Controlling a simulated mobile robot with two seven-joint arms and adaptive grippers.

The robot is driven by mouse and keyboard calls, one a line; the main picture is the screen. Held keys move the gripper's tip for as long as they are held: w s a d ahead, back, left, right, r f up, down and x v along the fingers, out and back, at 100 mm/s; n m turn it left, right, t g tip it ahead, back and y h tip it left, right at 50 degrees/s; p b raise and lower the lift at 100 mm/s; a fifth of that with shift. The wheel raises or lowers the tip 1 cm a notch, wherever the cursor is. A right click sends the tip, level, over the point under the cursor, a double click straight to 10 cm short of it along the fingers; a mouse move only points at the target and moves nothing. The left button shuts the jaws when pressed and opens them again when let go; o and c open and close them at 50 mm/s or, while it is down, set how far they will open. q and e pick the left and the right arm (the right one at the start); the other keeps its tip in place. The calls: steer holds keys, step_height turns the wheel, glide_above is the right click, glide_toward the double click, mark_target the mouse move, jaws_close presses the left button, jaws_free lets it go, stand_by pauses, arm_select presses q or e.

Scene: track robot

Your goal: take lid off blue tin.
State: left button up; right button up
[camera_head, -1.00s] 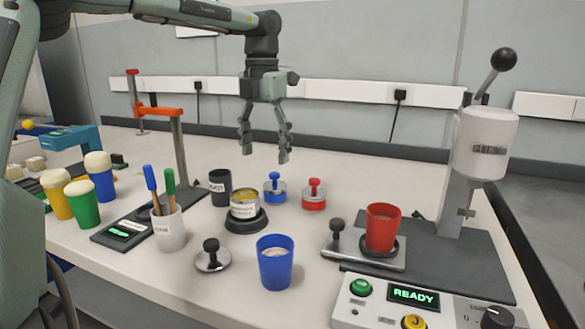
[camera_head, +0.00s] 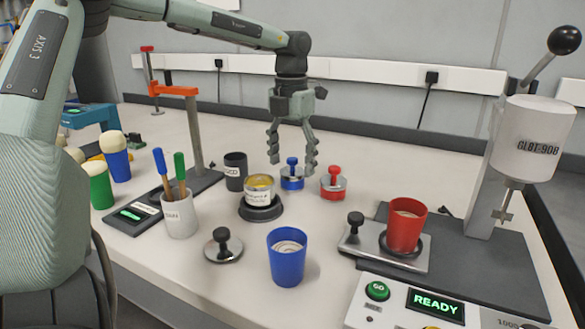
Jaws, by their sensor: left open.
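The small blue tin (camera_head: 292,184) stands on the white bench beside a red tin. Its lid (camera_head: 292,171) is a metal disc with an upright blue knob, and it sits on the tin. My left gripper (camera_head: 292,167) is open and empty, pointing down. In the picture its fingertips flank the blue knob, one on each side, with a gap to it. I cannot tell whether the fingers are level with the knob in depth. My right gripper is out of view.
The red tin (camera_head: 333,186) stands close on the right. A black cup (camera_head: 236,172) and a gold-topped tin (camera_head: 259,192) stand to the left. A blue cup (camera_head: 287,258) and a loose lid (camera_head: 223,247) are nearer.

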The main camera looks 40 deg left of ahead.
arm_select(q)
steer(key=shift+c, duration=0.2)
steer(key=c, duration=1.6)
